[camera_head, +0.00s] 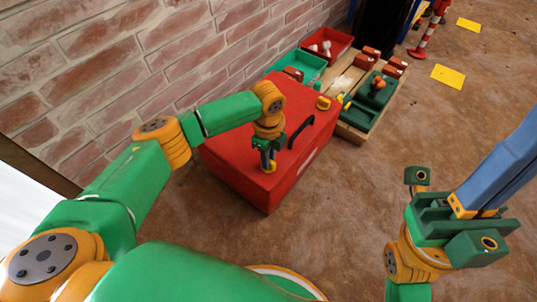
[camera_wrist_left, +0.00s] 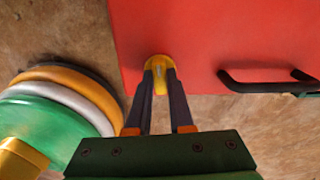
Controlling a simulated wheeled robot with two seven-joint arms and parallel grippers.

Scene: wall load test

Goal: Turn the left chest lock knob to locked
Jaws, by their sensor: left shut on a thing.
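The red chest (camera_head: 232,150) stands by the brick wall, its lid closed, with a black handle (camera_head: 301,130) on top. The left lock knob (camera_head: 271,167) is yellow and sits near the chest's near edge. In the left wrist view the knob (camera_wrist_left: 159,62) shows between and beyond my fingertips. My left gripper (camera_head: 267,163) is shut on it from above; the fingers (camera_wrist_left: 160,84) partly cover it, so its turn angle is hard to read. Another yellow knob (camera_head: 323,103) is at the chest's far end.
Behind the chest are a green bin (camera_head: 307,68), a red bin (camera_head: 339,42) and a wooden pallet (camera_head: 358,127) carrying red blocks and a green item (camera_head: 371,98). The brick wall (camera_head: 100,70) runs along the left. Brown floor right of the chest is clear.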

